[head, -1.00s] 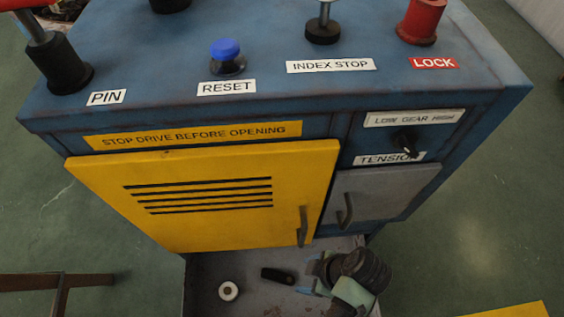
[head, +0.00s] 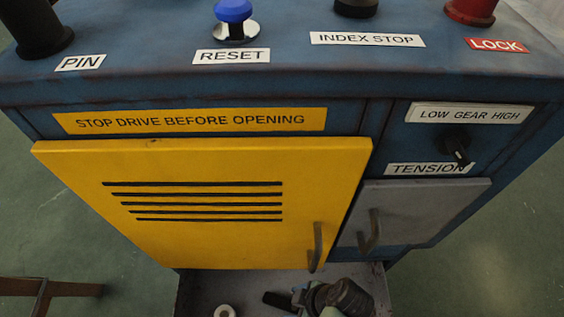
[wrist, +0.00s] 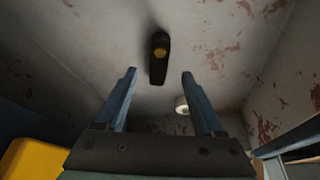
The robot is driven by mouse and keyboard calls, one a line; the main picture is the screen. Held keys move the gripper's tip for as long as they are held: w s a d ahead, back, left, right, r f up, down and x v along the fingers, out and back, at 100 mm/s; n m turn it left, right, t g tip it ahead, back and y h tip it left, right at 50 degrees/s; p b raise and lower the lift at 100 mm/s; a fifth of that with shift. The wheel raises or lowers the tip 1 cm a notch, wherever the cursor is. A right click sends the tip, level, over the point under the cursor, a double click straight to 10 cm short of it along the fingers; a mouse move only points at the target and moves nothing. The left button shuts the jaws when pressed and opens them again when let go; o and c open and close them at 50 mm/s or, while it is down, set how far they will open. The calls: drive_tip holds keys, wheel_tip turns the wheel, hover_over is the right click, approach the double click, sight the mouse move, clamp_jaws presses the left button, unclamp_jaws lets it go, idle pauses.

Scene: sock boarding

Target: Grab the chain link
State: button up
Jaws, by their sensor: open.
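The chain link (head: 279,301) appears to be a dark, elongated piece lying on the floor of a grey tray (head: 205,290) below the yellow door. In the wrist view the dark link (wrist: 159,66) shows a round brass-coloured spot and points lengthwise between and beyond my fingers. My gripper (wrist: 159,75) is open, with one blue finger on each side of the link's near end in the picture. Nothing is held; the gap in depth to the link is hard to judge. In the head view my gripper (head: 299,293) is just right of the link, partly cut off below.
A pale ring (head: 224,311) lies in the tray left of the link; in the wrist view it shows beside the right finger (wrist: 181,104). The shut yellow door (head: 200,205) and grey door (head: 420,213) stand above the tray. Their handles (head: 317,247) stick out.

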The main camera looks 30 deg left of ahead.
sight(284, 304)
drive_tip(key=b+x, duration=0.3)
drive_tip(key=x, duration=0.1)
drive_tip(key=shift+a+f+b, duration=0.25)
drive_tip(key=shift+f+b, duration=0.05)
drive_tip(key=shift+b, duration=0.05)
drive_tip(key=shift+r, duration=0.1)
clamp_jaws()
